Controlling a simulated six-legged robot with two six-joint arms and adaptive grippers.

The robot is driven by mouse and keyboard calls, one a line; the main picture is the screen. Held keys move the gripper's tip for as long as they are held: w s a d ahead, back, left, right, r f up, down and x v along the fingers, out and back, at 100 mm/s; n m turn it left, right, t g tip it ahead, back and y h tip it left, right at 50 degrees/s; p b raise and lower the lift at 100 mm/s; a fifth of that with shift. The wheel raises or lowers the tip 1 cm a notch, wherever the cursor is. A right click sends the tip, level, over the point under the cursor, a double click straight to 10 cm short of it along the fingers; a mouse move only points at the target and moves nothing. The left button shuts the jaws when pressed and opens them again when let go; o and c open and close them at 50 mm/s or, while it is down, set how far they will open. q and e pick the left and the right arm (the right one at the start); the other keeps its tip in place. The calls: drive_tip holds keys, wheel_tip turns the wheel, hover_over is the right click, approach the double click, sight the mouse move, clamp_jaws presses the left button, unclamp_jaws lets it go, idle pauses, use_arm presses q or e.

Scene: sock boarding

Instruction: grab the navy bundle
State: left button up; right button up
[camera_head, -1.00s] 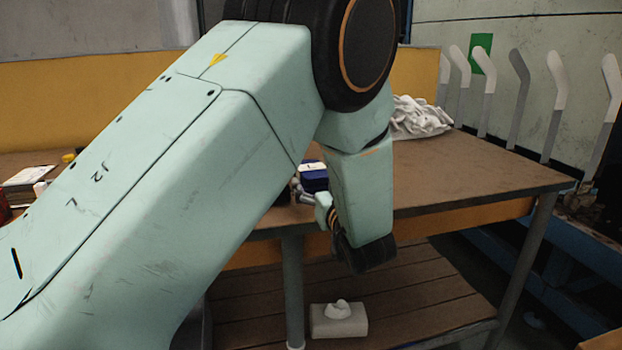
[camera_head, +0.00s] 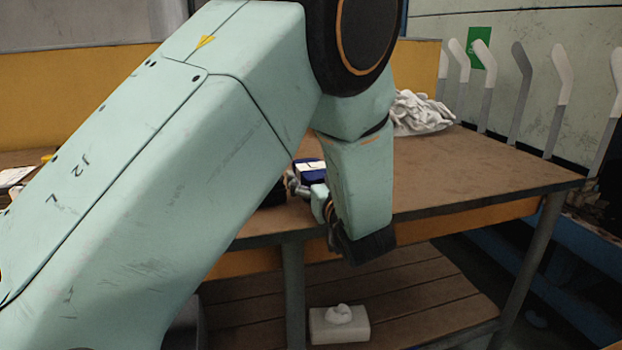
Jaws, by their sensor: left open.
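The navy bundle (camera_head: 313,177) lies on the brown workbench, with a white label or band on its top. It is partly hidden behind my left arm. My left gripper (camera_head: 299,187) is open, close beside the near left side of the bundle. Only a small part of its grey fingers shows past the arm, so I cannot tell whether they touch the bundle or stand around it. My right gripper is not in view.
The workbench (camera_head: 470,175) is clear at the right. A heap of white cloth or gloves (camera_head: 420,113) lies at its back. A tissue box (camera_head: 339,325) stands on the lower shelf.

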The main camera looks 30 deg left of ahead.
use_arm(q)
drive_tip(key=shift+w+a, duration=0.25)
drive_tip(key=shift+a, duration=0.05)
drive_tip(key=shift+s+d+r, duration=0.15)
drive_tip(key=shift+s+r, duration=0.05)
drive_tip(key=shift+s, duration=0.05)
drive_tip(key=shift+c, duration=1.3)
drive_tip(key=shift+w+f, duration=0.2)
drive_tip(key=shift+f, duration=0.05)
drive_tip(key=shift+c, duration=1.4)
drive_tip(key=shift+s+r, duration=0.15)
drive_tip(key=c, duration=0.8)
